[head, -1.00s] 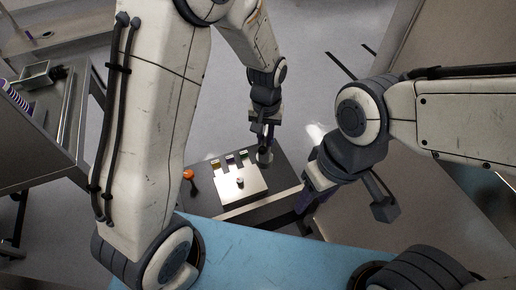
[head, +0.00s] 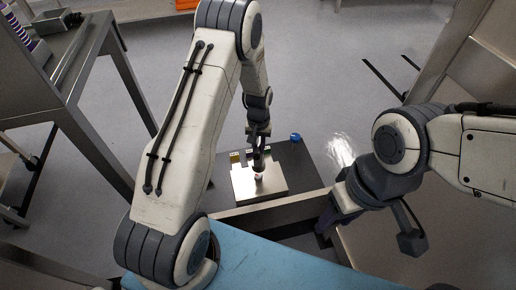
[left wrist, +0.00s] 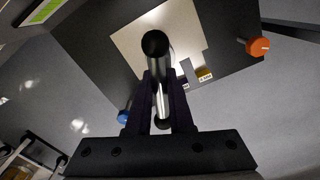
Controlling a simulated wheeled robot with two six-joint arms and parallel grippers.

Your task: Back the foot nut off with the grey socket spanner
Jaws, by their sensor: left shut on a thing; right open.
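My left gripper (head: 259,138) is shut on the grey socket spanner (head: 258,160), which hangs below the fingers over the silver plate (head: 273,186). In the left wrist view the spanner (left wrist: 163,85) shows as a shiny shaft with a dark round end, between the two fingers (left wrist: 163,100). A small pale and reddish spot (head: 258,177) shows right under the spanner, where the foot nut would be. The nut itself is too small and hidden to make out, and I cannot tell whether the socket is around it. My right gripper (head: 326,222) is open and empty, beside the dark stand.
The dark stand (head: 297,165) carries the plate. A blue knob (head: 295,137) is at its back, and an orange knob (left wrist: 258,46) shows in the left wrist view. A steel bench (head: 75,50) stands at left.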

